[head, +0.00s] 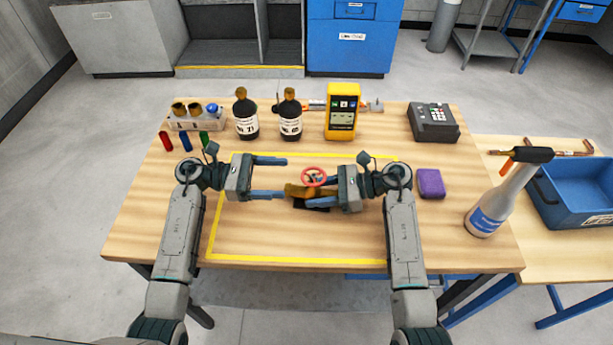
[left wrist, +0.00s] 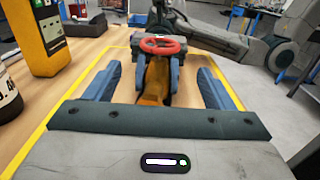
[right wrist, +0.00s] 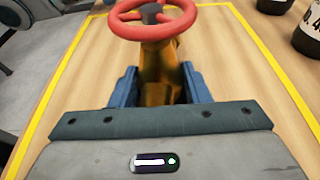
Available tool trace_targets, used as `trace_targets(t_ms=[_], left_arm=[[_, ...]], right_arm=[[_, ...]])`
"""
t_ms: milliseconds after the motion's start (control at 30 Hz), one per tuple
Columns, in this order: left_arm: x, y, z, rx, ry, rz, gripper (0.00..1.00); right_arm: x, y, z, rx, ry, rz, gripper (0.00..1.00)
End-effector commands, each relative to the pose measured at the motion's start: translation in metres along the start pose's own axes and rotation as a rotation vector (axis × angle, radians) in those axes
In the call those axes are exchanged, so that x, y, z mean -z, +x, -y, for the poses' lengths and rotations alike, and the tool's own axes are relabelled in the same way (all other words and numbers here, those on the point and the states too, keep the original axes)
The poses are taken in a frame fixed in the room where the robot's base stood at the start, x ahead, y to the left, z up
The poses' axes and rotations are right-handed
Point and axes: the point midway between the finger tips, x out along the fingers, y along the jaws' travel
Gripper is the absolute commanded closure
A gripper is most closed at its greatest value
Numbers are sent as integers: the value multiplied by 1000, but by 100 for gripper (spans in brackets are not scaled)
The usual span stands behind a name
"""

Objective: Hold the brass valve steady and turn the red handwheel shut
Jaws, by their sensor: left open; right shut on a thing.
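The brass valve (head: 297,190) lies inside the yellow-taped area of the bench, with the red handwheel (head: 314,176) on top. My right gripper (head: 318,191) is shut on the valve body from the right. In the right wrist view the blue fingers flank the brass body (right wrist: 160,82) and the handwheel (right wrist: 160,18) stands above them. My left gripper (head: 277,178) is open and empty, to the left of the valve. In the left wrist view its fingers are spread wide, with the valve (left wrist: 155,85) and the handwheel (left wrist: 159,45) beyond and between them. The valve's underside is hidden.
Two dark bottles (head: 246,125), a yellow meter (head: 342,112) and a holder with fittings (head: 196,122) stand at the back. The taped area's front is clear.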

Motion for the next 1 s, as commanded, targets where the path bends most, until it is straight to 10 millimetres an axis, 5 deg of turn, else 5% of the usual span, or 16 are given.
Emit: trace_targets(t_ms=[333, 800, 1000], left_arm=[[-1, 63, 0, 0, -1, 4, 24], [-1, 76, 0, -1, -1, 2, 24], [-1, 76, 0, -1, -1, 2, 63]], right_arm=[[1, 0, 0, 0, 1, -1, 70], [1, 0, 0, 0, 1, -1, 70], [1, 0, 0, 0, 1, -1, 70]])
